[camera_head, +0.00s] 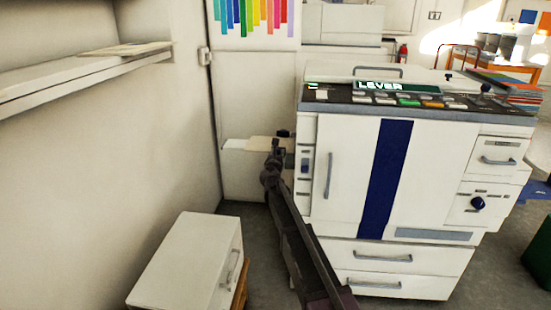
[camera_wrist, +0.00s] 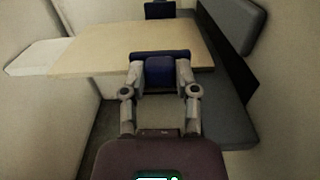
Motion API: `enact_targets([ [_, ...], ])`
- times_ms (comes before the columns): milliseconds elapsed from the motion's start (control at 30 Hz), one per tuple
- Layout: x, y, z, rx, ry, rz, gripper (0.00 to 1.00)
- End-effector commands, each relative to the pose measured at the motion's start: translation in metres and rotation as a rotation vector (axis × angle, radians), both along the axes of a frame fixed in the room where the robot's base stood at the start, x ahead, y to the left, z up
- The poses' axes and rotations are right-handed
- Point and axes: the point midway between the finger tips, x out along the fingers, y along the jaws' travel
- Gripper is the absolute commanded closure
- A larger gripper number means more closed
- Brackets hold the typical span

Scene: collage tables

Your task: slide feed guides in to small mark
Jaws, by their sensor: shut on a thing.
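My gripper (camera_wrist: 160,72) is shut on the near blue feed guide (camera_wrist: 160,55), at the near edge of a tan paper stack (camera_wrist: 110,48). A second blue feed guide (camera_wrist: 160,9) stands at the stack's far edge in the wrist view. The paper lies on a white feed tray (camera_wrist: 35,57) at the copier's left side. In the head view my gripper (camera_head: 276,150) is at the tray's near side and hides the near guide; the tan paper (camera_head: 262,143) shows beside it. I cannot make out a small mark.
The white copier (camera_head: 345,170) stands right of my arm, its display reading "LEVER". A white cabinet (camera_head: 190,262) stands at the lower left, with a wall and shelf (camera_head: 80,80) above. A narrow strip of floor is clear between cabinet and copier.

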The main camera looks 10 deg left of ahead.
Motion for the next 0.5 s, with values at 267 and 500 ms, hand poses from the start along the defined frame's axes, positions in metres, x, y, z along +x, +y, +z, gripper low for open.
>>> enact_targets([
  [267,0.0053,-0.0003,0.0,0.0,0.0,0.001,1.0],
  [500,0.005,-0.0001,0.0,0.0,0.0,0.001,0.26],
])
